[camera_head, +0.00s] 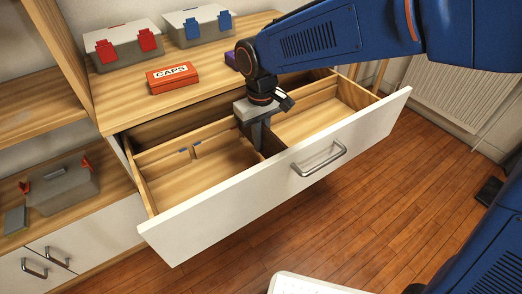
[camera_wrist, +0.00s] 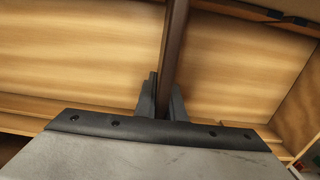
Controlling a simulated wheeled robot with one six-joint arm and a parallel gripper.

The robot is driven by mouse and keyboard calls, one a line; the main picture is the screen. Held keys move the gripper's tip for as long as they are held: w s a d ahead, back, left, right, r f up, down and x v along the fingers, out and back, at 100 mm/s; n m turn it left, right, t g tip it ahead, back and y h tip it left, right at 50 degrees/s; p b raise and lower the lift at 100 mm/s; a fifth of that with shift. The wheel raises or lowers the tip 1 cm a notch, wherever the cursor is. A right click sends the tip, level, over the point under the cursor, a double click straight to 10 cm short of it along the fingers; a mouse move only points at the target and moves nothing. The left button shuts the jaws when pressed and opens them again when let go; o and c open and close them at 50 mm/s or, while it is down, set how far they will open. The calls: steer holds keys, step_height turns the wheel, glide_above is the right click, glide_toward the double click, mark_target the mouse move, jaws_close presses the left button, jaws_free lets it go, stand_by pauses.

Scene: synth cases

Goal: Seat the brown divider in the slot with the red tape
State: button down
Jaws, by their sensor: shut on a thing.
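The brown divider (camera_wrist: 176,45) stands on edge between the fingers of my gripper (camera_wrist: 163,108), which is shut on it. In the head view my gripper (camera_head: 256,130) reaches down into the open drawer (camera_head: 225,200), near its middle. Part of the divider (camera_head: 272,143) shows there as a dark upright strip beside the fingers, running toward the front panel. Its lower edge is hidden, so I cannot tell whether it sits in a slot. I cannot make out red tape in either view.
A thin wooden partition (camera_head: 215,137) with small grey-blue marks crosses the drawer's left part. On the cabinet top are a red CAPS box (camera_head: 172,78), a grey case with red latches (camera_head: 125,48) and one with blue latches (camera_head: 197,25). The drawer's compartments look empty.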

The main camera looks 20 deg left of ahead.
steer(key=shift+f, duration=2.1)
steer(key=shift+f, duration=0.1)
steer(key=c, duration=1.8)
jaws_free()
steer(key=shift+c, duration=0.2)
step_height(320, 180, up, 12)
steer(key=shift+r, duration=0.1)
